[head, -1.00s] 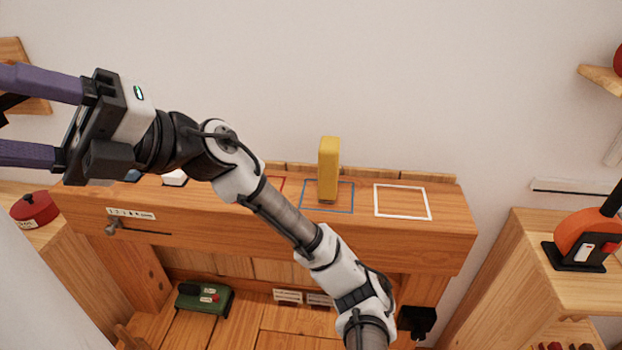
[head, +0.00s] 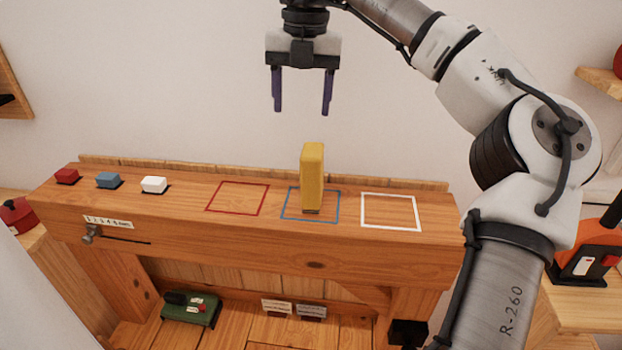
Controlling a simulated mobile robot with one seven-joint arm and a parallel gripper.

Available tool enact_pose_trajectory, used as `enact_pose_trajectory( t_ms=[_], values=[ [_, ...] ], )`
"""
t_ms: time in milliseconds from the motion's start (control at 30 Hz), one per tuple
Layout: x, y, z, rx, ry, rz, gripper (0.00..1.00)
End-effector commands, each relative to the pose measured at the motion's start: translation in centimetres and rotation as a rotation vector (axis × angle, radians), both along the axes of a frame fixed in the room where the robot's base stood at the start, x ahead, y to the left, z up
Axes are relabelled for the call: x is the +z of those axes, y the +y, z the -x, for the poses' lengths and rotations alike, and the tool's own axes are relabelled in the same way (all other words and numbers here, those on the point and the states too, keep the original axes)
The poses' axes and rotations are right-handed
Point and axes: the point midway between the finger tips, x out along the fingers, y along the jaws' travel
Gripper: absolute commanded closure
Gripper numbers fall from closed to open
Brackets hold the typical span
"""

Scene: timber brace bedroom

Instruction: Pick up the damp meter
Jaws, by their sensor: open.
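A yellow upright block-shaped object (head: 312,176), which looks like the damp meter, stands inside the blue square outline (head: 293,214) on the wooden bench top. My gripper (head: 301,108) points down above it with its two purple fingers apart and nothing between them. The fingertips are above the top of the yellow object and do not touch it.
On the wooden bench (head: 190,222) are a red outline (head: 222,210), a white outline (head: 390,228), and red (head: 67,176), blue (head: 109,180) and white (head: 154,185) blocks at left. A green item (head: 192,308) lies below. An orange device (head: 590,248) stands at right.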

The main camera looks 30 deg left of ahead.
Motion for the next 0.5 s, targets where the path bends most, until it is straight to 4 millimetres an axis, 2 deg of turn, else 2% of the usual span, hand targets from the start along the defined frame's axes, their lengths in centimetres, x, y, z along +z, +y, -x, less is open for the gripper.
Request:
enact_pose_trajectory(
  t_ms=[67, 167, 500],
  values=[
    [0.5, -1.1, -0.8, -0.046, -0.025, 0.031, 0.38],
    [-0.1, -1.6, -1.2, -0.067, -0.034, 0.048, 0.38],
    [-6.3, -1.6, -1.1, -0.064, -0.032, 0.047, 0.38]
  ],
)
